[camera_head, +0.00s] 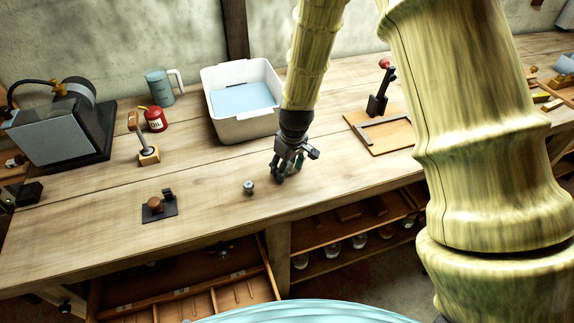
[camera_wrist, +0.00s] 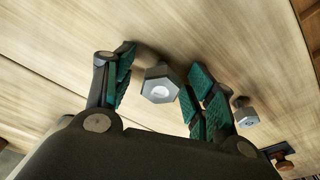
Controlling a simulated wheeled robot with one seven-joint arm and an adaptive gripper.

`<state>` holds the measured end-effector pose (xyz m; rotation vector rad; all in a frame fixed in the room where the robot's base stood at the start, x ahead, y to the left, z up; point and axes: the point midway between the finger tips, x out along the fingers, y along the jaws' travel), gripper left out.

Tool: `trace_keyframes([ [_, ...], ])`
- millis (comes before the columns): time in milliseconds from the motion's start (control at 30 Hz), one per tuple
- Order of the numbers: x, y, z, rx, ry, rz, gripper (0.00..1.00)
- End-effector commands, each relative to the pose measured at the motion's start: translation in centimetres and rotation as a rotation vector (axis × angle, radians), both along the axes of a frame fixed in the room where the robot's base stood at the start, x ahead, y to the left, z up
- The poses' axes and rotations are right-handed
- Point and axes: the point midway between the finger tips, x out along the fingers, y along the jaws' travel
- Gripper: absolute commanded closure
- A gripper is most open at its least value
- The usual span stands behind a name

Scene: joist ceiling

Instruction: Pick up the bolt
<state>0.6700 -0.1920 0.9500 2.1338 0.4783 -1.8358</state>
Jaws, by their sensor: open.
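A grey hex-headed piece (camera_wrist: 160,84), looking like a bolt, stands on the wooden bench between the green-padded fingers of my gripper (camera_wrist: 158,88) in the wrist view. The fingers are open on either side of it, with gaps. In the head view my gripper (camera_head: 286,172) points down low over the bench near its front, and hides this piece. A second small grey hex piece (camera_wrist: 246,113) stands outside the right finger in the wrist view. It also shows in the head view (camera_head: 249,187), left of my gripper. I cannot tell surely which is the bolt.
A small dark plate with a brown knob (camera_head: 156,206) lies further left. Behind stand a white bin (camera_head: 243,133), a red oil can (camera_head: 154,120) and a stamp-like tool (camera_head: 147,153). A clamp board (camera_head: 383,145) lies right. An open drawer (camera_head: 190,290) sits below the front edge.

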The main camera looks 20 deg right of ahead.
Motion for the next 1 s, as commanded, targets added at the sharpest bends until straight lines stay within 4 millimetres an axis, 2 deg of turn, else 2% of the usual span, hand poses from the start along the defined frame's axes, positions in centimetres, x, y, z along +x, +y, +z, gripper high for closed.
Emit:
trace_keyframes([
  [267,0.01,0.02,-0.14,0.000,0.000,0.000,0.45],
  [567,-0.01,0.00,-0.13,0.000,0.000,-0.001,0.96],
  [1000,0.02,0.02,0.33,0.000,0.000,-0.001,0.97],
])
